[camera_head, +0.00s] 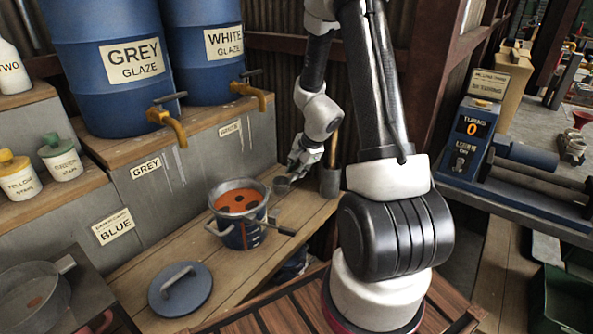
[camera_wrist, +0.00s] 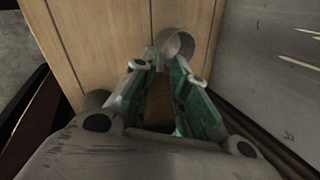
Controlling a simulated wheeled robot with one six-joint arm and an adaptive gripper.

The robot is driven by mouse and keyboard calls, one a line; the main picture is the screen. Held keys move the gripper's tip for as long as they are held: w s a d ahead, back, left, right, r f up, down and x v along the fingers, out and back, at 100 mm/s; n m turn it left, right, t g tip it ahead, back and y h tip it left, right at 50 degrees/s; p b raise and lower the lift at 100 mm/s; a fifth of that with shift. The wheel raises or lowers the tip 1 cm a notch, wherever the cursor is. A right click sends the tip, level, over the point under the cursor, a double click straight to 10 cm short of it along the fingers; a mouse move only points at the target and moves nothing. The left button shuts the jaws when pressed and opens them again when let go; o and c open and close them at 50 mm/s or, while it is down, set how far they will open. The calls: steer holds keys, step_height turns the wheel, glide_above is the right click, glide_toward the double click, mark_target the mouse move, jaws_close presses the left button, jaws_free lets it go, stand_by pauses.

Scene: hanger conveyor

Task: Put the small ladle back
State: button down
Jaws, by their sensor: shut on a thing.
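The small ladle (camera_head: 282,184) has a small grey metal cup, which shows just left of my gripper (camera_head: 297,169) in the head view. In the wrist view the ladle's round grey cup (camera_wrist: 176,44) lies just beyond the green fingertips of my gripper (camera_wrist: 162,80). My gripper is shut on the ladle, over the wooden bench (camera_head: 195,238). The held part is mostly hidden between the fingers. A grey metal holder (camera_head: 330,183) stands on the bench right of my gripper, with a wooden handle (camera_head: 333,150) upright in it.
A blue pot (camera_head: 243,237) of orange glaze with dark patches stands open on the bench, with a handle sticking out right. Its blue lid (camera_head: 180,289) lies in front. Blue glaze barrels (camera_head: 110,90) with taps stand behind. A turns-counter machine (camera_head: 472,140) is at right.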

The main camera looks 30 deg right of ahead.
steer(key=c, duration=1.4)
jaws_free()
steer(key=shift+f, duration=0.1)
steer(key=shift+r, duration=0.4)
steer(key=s+a+r+n, duration=0.25)
steer(key=s+r, duration=0.25)
steer(key=r, duration=0.4)
steer(key=s+a+r+n, duration=0.1)
steer(key=s+r+n, duration=0.3)
steer(key=r, duration=0.6)
steer(key=s+r+n, duration=0.2)
steer(key=s+n, duration=0.1)
steer(key=s, duration=0.3)
steer(key=s+a+r+n+h, duration=0.1)
steer(key=s+r+n, duration=0.2)
steer(key=s+n, duration=0.1)
steer(key=s+r+n, duration=0.3)
steer(key=s, duration=0.4)
steer(key=shift+s+a+r+n+g+h, duration=0.2)
steer(key=shift+s+n+g+h, duration=0.1)
steer(key=shift+n, duration=0.05)
